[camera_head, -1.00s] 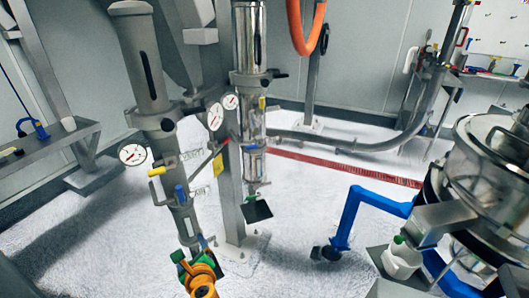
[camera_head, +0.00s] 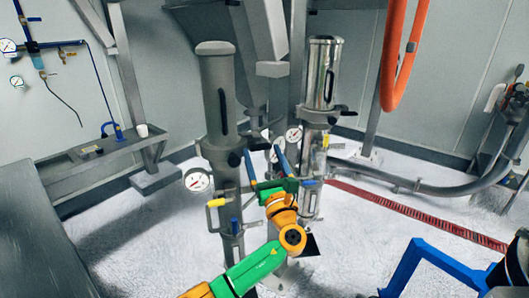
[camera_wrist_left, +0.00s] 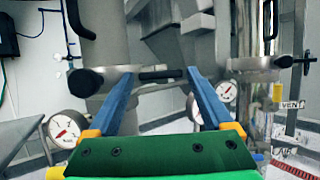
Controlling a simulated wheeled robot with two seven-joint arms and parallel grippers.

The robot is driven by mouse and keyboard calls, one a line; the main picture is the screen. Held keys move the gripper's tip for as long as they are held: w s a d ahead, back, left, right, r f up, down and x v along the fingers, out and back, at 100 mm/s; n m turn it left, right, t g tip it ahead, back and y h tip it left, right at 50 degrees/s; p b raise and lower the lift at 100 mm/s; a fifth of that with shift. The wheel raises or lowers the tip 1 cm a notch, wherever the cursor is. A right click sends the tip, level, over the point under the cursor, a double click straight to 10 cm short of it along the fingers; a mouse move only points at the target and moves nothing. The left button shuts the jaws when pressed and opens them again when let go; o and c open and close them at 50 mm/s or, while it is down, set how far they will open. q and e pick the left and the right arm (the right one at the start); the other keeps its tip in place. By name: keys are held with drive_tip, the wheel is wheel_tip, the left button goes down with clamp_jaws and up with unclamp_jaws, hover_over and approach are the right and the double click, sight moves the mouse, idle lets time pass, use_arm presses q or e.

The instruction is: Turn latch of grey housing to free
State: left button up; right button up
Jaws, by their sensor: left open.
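The grey housing (camera_head: 217,95) is an upright cylinder left of centre in the head view, with a clamp collar low on its body. In the left wrist view it fills the upper left (camera_wrist_left: 105,35). Its latch appears there as a short black bar (camera_wrist_left: 160,74) on the collar's right side. My left gripper (camera_head: 263,148) is open, its blue fingers pointing up at the collar. In the wrist view (camera_wrist_left: 160,72) the bar shows between the fingertips; I cannot tell whether they touch it. My right gripper is not in view.
A shiny metal cylinder (camera_head: 322,75) stands just right of the grey housing. Pressure gauges (camera_head: 198,180) and a yellow-handled valve (camera_head: 216,203) sit below the collar. An orange hose (camera_head: 400,60) hangs at right. A bench (camera_head: 85,165) stands at left.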

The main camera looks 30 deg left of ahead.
use_arm(q)
drive_tip(key=c, duration=1.1)
drive_tip(key=n+g+b, duration=0.2)
drive_tip(key=n+b, duration=0.1)
drive_tip(key=n, duration=0.2)
drive_tip(key=n+g+y+b, duration=0.1)
drive_tip(key=n+g+b, duration=0.2)
drive_tip(key=n, duration=0.2)
drive_tip(key=n+g+y+b, duration=0.1)
drive_tip(key=n+g+b, duration=0.1)
drive_tip(key=n+b, duration=0.2)
drive_tip(key=shift+w+d+r+n, duration=0.25)
drive_tip(key=shift+w+d+n, duration=0.1)
drive_tip(key=shift+n, duration=0.45)
drive_tip(key=shift+r+n+g, duration=0.15)
drive_tip(key=shift+n+g, duration=0.35)
drive_tip(key=shift+n, duration=0.5)
drive_tip(key=n+g+h+p, duration=0.1)
drive_tip(key=n+p, duration=0.1)
drive_tip(key=n, duration=0.1)
drive_tip(key=shift+r+n, duration=0.15)
drive_tip(key=shift+n, duration=0.25)
drive_tip(key=shift+n+h+p, duration=0.3)
drive_tip(key=shift+n+h, duration=0.2)
